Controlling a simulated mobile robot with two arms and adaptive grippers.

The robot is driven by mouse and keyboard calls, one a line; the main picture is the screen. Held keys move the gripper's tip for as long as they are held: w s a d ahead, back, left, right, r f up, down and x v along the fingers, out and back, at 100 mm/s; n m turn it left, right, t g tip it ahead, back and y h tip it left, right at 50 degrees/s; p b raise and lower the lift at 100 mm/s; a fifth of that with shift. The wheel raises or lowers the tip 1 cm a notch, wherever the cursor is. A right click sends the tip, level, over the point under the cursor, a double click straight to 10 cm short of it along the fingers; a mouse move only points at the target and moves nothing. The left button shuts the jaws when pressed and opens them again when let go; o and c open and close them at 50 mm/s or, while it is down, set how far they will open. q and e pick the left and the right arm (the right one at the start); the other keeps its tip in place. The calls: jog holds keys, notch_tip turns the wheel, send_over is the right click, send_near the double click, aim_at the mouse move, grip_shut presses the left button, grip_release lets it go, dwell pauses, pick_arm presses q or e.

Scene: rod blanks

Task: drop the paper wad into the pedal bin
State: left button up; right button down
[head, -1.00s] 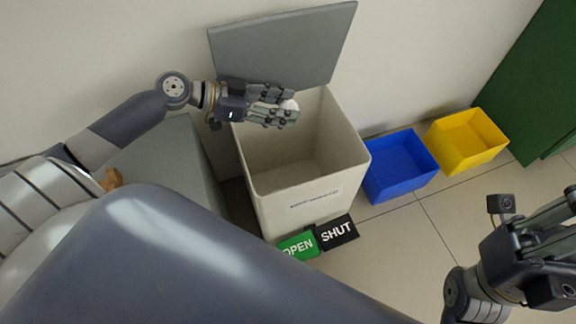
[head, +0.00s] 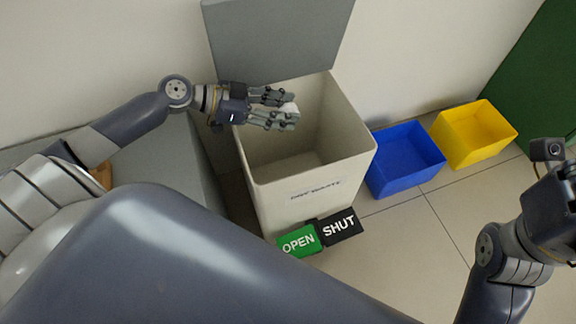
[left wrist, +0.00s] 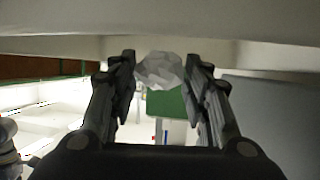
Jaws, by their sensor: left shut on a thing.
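The white paper wad (head: 290,108) sits between the fingertips of my left gripper (head: 284,110), which is shut on it. In the left wrist view the crumpled wad (left wrist: 160,69) shows between the two fingers. The pedal bin (head: 312,196) is a pale box with its grey lid (head: 278,38) standing open against the wall. My left gripper is over the bin's open mouth, near its back left part. The bin's inside looks empty where I can see it. My right gripper is mostly cut off at the right edge, its fingers out of the picture.
A green OPEN pedal (head: 298,242) and a black SHUT pedal (head: 340,227) are at the bin's front foot. A blue bin (head: 408,182) and a yellow bin (head: 476,157) stand to the right. A green cabinet (head: 530,75) is at the far right. The floor in front is clear.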

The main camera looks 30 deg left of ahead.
pick_arm(q)
jog(key=o, duration=0.8)
jog(key=shift+c, duration=0.2)
jog(key=shift+s+a, duration=0.1)
jog(key=v, duration=1.1)
jog(key=shift+s+a+r, duration=0.2)
jog(key=shift+a+r, duration=0.05)
jog(key=shift+a, duration=0.05)
